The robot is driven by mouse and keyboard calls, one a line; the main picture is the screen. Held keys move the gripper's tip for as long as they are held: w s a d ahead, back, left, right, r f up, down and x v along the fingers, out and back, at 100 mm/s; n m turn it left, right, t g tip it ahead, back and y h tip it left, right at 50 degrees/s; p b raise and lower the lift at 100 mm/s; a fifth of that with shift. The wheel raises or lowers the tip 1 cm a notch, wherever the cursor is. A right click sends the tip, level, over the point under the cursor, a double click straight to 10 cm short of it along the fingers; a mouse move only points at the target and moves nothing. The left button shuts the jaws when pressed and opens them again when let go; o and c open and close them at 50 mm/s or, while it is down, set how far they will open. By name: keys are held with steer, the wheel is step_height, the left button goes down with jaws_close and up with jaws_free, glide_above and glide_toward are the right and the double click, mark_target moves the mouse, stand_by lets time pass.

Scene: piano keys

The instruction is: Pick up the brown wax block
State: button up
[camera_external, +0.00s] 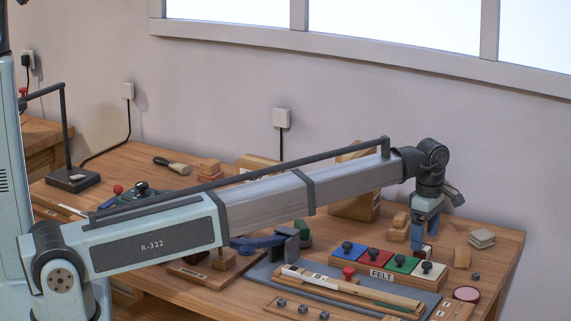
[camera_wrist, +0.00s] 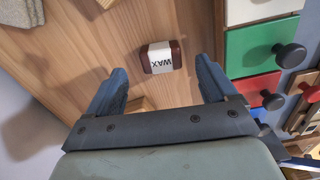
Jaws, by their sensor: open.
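The wax block (camera_wrist: 161,57) is a small dark brown block with a white label reading WAX. It lies on the wooden bench top in the wrist view, near the tips of my fingers and between their lines. My gripper (camera_wrist: 161,68) is open, with one blue finger on either side and nothing held. In the external view my gripper (camera_external: 422,240) points down over the bench, beside the felt box. I cannot clearly make out the wax block there; it is at least partly hidden by my gripper.
The felt box (camera_external: 381,274) with blue, red, green and white knobbed pads stands close to the gripper. A light wooden block (camera_external: 462,256) and a grey stack (camera_external: 481,239) lie on the other side. Wooden blocks (camera_external: 398,226) stand behind. Bare wood surrounds the wax block.

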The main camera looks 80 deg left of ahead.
mark_target(423, 248)
steer(key=shift+d+f, duration=0.1)
steer(key=shift+f, duration=1.85)
steer(key=c, duration=1.1)
steer(key=shift+r, duration=0.1)
